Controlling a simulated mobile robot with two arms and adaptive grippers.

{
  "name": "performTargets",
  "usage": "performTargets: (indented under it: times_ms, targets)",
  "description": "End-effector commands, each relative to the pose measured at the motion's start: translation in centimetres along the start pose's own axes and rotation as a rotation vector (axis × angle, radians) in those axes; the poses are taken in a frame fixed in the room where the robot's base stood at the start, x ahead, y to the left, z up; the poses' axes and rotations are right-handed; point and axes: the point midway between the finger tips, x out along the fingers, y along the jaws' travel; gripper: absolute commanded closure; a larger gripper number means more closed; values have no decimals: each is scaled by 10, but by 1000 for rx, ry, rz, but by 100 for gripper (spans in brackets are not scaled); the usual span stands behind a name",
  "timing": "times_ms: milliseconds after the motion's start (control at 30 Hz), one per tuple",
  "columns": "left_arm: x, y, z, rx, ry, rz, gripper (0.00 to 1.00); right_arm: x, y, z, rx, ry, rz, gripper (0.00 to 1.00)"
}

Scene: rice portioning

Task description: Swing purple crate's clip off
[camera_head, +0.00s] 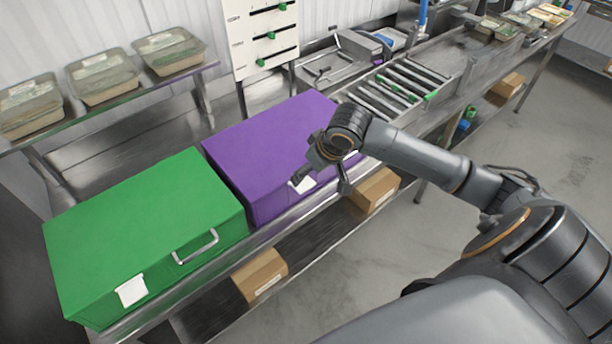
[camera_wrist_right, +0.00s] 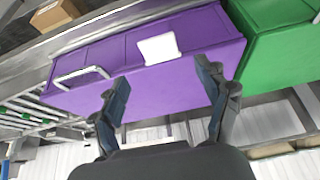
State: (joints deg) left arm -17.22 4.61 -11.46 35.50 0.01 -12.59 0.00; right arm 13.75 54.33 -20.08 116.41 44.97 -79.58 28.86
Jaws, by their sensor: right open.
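The purple crate (camera_head: 262,133) stands on the metal bench with its lid down. It fills the middle of the right wrist view (camera_wrist_right: 175,82), where its front carries a white label (camera_wrist_right: 158,48) and a pale metal looped clip or handle (camera_wrist_right: 82,74) to the left. In the head view my arm hides most of that clip. My right gripper (camera_head: 322,184) is open and empty at the crate's front, near the label. In the wrist view its fingers (camera_wrist_right: 162,74) are spread before the purple surface, to the right of the clip; contact cannot be told. My left gripper is out of view.
A green crate (camera_head: 140,222) with a similar metal handle stands close to the left. Lidded trays (camera_head: 105,80) line a shelf behind. A roller rack (camera_head: 400,92) lies to the right. Cardboard boxes (camera_head: 260,273) sit on the lower shelf. Floor is clear in front.

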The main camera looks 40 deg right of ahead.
Motion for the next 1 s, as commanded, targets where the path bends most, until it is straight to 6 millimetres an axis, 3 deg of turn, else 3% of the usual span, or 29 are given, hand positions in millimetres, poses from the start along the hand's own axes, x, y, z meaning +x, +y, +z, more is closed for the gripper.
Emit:
performTargets:
  times_ms: [133,333,1000]
  targets:
    - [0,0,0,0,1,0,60,-29,0,-1,-2,2,1,25]
    - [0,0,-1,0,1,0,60,-49,0,0,-1,1,1,25]
    - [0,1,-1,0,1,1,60,-47,-6,4,-9,-3,-8,25]
